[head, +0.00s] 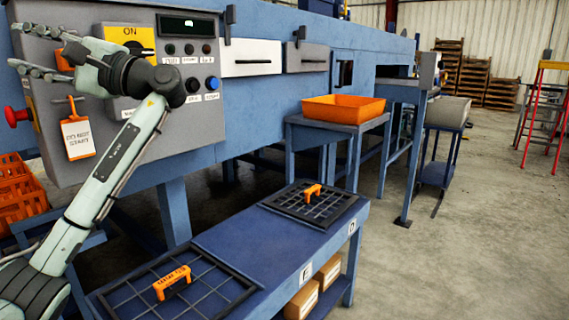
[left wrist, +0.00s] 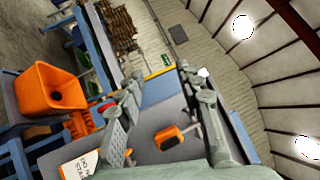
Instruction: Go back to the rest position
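My left arm reaches up from the lower left in the head view. My left gripper (head: 14,48) is in front of the upper left of the grey control panel (head: 175,88). Its two fingers point left and stand apart, with nothing seen between them. In the left wrist view the gripper (left wrist: 158,82) also shows spread fingers, with an orange handle (left wrist: 168,137) on the grey panel beyond them. I cannot tell from these views whether a finger touches the panel. My right gripper is in neither view.
A hanging tag (head: 77,137) and a red knob (head: 15,116) are close below the gripper. A blue bench (head: 235,245) with two grid screens stands in front. An orange tray (head: 343,108) sits on a stand farther right. Open floor (head: 480,230) lies at right.

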